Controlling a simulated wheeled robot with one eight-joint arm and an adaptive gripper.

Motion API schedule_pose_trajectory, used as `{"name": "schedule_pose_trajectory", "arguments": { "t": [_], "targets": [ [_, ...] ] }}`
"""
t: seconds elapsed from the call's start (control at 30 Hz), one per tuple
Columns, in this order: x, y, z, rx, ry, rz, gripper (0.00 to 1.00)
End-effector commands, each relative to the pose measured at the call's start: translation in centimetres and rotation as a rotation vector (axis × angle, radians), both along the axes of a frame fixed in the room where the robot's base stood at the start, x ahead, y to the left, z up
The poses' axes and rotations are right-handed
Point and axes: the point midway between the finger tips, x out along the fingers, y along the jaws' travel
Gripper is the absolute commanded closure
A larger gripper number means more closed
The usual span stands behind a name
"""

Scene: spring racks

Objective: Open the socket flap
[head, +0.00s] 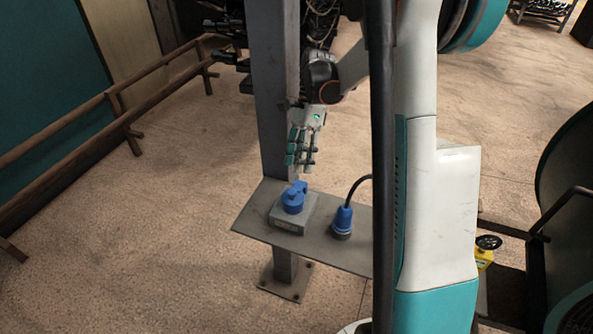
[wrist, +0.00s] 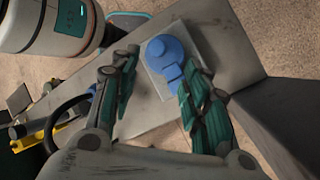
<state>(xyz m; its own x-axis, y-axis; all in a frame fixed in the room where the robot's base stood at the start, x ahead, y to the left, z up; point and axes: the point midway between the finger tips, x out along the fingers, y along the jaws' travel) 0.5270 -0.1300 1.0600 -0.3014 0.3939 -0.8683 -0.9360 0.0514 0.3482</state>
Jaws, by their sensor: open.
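The socket is a grey box (head: 292,222) with a round blue flap (head: 293,198) on top. The flap looks shut over the socket mouth. In the wrist view the flap (wrist: 165,50) lies ahead of the fingertips, on its pale box (wrist: 157,78), with a narrower blue part reaching toward the right finger. My gripper (head: 299,164) points down just above the socket, apart from it. My gripper also shows in the wrist view (wrist: 158,80), with its green-padded fingers spread and nothing between them. The right finger hides part of the box and the end of the narrow blue part.
A blue plug (head: 342,219) with a black cable stands on the same grey shelf (head: 262,192), right of the socket. A steel post (head: 272,110) rises behind the shelf. A yellow object (head: 484,258) sits at the right. The floor at left is clear up to a wooden rail (head: 80,122).

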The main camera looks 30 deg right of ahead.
Motion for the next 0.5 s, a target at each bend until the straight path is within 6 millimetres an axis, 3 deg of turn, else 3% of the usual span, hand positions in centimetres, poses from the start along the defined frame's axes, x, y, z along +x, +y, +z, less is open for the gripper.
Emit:
{"name": "schedule_pose_trajectory", "arguments": {
  "t": [0.2,0.5],
  "targets": [
    [0.8,-1.0,2.2,-0.001,-0.003,0.000,0.57],
    [0.9,-1.2,2.6,-0.001,-0.003,0.000,0.57]
  ]
}}
